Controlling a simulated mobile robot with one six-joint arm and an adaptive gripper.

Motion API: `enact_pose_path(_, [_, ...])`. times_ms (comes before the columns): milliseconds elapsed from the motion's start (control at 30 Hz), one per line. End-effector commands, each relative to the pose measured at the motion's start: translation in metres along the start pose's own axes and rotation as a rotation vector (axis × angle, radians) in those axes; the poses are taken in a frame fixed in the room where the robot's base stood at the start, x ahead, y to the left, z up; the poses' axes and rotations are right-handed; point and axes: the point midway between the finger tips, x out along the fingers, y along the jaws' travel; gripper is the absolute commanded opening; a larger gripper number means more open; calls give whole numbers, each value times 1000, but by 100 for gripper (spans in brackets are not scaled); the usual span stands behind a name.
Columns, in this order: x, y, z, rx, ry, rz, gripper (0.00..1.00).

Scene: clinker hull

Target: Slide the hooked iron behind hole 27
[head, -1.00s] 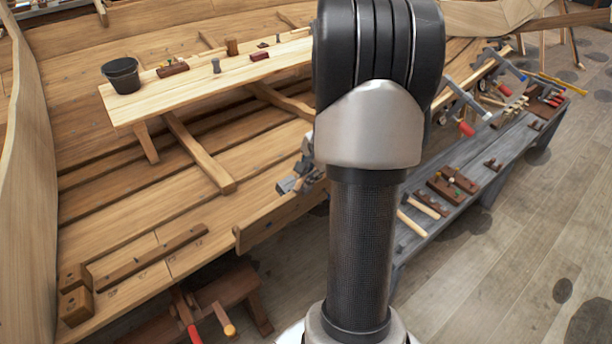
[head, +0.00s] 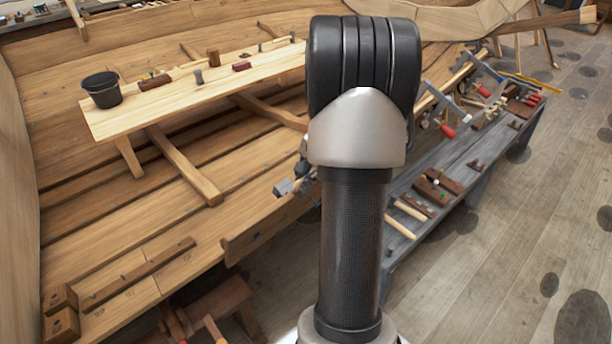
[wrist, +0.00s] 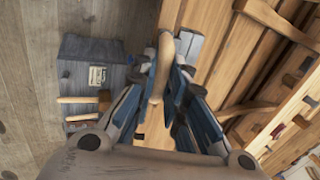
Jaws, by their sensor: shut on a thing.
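Small marks (head: 120,291) show on the lower plank, too small to read; hole 27 cannot be picked out.
A light plank bench (head: 130,122) inside the hull carries a black bucket (head: 102,90) and small tools. A grey tool bench (head: 410,240) with mallets and clamps stands at right. A wooden trestle (head: 220,305) stands below the plank edge. Floor at right is mostly clear.

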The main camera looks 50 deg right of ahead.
Motion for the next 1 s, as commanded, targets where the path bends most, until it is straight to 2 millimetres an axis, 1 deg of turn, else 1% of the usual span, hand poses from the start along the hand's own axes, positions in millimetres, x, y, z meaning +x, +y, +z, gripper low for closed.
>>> enact_pose_path(167, [0,0,-4,1,3,-1,0])
enact_pose_path(733, [-1,0,-45,1,4,-1,0])
enact_pose_path(900, [-1,0,-54,-1,3,-1,0])
enact_pose_path(1000, [-1,0,-56,-1,4,-1,0])
